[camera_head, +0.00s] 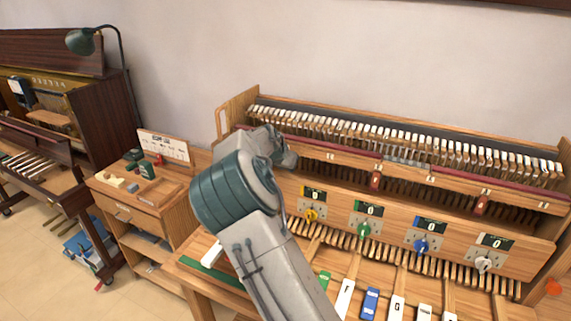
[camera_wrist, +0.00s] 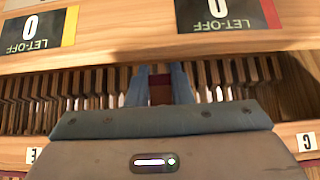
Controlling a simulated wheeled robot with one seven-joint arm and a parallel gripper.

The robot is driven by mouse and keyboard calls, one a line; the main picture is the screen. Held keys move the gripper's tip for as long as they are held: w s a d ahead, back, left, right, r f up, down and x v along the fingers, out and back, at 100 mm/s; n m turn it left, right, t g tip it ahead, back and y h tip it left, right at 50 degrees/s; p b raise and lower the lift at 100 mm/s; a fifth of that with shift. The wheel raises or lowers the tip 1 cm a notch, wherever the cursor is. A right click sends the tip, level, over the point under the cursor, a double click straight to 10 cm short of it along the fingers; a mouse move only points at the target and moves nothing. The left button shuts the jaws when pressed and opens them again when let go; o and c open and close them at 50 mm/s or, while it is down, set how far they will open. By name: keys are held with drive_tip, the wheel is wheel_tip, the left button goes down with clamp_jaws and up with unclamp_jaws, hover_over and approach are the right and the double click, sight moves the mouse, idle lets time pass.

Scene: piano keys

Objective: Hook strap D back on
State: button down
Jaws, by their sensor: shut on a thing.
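In the wrist view my gripper (camera_wrist: 160,76) has its two blue fingers closed on a small dark red-brown piece (camera_wrist: 160,93), which looks like strap D. It sits between label E (camera_wrist: 33,155) at left and label C (camera_wrist: 307,141) at right; any label D is hidden behind my gripper body. The fingers are in front of the row of wooden action parts (camera_wrist: 75,82), under the let-off panel. In the head view my arm hides the fingers and the strap. Whether the strap touches a hook cannot be seen.
Two red-brown tabs (camera_head: 376,180) (camera_head: 481,205) hang from the rail further right. The let-off panel has displays reading 0 and coloured knobs, including a green one (camera_head: 363,230). Labelled keys (camera_head: 370,302) lie in front. A side cabinet (camera_head: 145,215) stands at left.

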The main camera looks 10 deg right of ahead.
idle(0.4)
drive_tip(key=c, duration=1.3)
unclamp_jaws()
drive_tip(key=b+v, duration=0.3)
drive_tip(key=v, duration=1.1)
